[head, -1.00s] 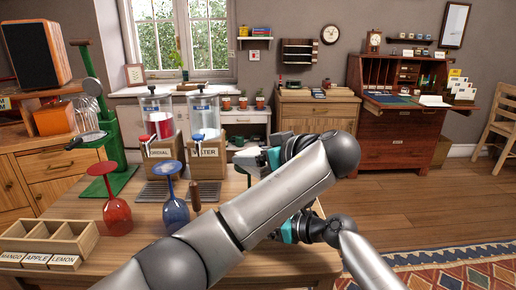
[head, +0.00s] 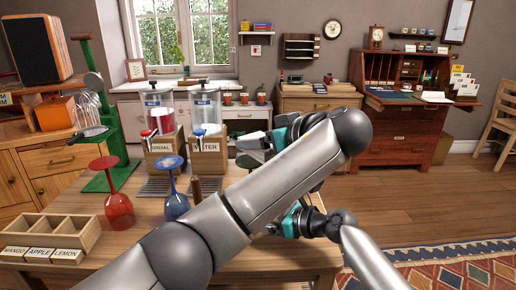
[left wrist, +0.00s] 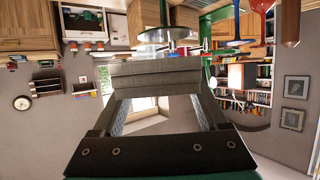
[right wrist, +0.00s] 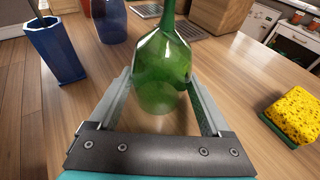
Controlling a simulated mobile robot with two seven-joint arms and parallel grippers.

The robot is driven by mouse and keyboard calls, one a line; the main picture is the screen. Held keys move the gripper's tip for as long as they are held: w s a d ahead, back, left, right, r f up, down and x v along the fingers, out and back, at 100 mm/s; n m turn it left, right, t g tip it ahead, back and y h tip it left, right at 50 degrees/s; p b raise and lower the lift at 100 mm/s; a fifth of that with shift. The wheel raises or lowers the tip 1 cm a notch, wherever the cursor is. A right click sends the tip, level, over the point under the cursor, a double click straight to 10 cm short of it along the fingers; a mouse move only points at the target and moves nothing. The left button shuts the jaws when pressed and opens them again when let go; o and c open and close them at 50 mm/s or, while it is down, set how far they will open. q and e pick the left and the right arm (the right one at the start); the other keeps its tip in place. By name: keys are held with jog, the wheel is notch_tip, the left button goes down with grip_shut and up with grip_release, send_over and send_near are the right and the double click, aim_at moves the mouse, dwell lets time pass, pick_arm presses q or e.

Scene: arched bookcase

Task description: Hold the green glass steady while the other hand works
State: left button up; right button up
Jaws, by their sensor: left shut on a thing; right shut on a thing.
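The green glass (right wrist: 163,75) stands upside down on the table, bowl down and stem up, in the right wrist view. My right gripper (right wrist: 165,105) is shut on its bowl, one finger on each side. In the head view my arms hide most of the glass; a bit of green (head: 246,160) shows below my left gripper (head: 252,142). My left gripper is raised over the table, shut on a grey slab-like thing (left wrist: 155,75) that spans its fingers in the left wrist view. I cannot tell what that thing is.
An upturned red glass (head: 119,205) and blue glass (head: 176,204) stand to the left. Behind them are two drink dispensers (head: 205,108). A wooden tray (head: 75,230) sits front left. A blue cup (right wrist: 52,48) and a yellow sponge (right wrist: 294,110) flank my right gripper.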

pick_arm(q)
jog(key=shift+r, duration=2.5)
pick_arm(e)
jog(key=o, duration=0.8)
jog(key=shift+d, duration=0.1)
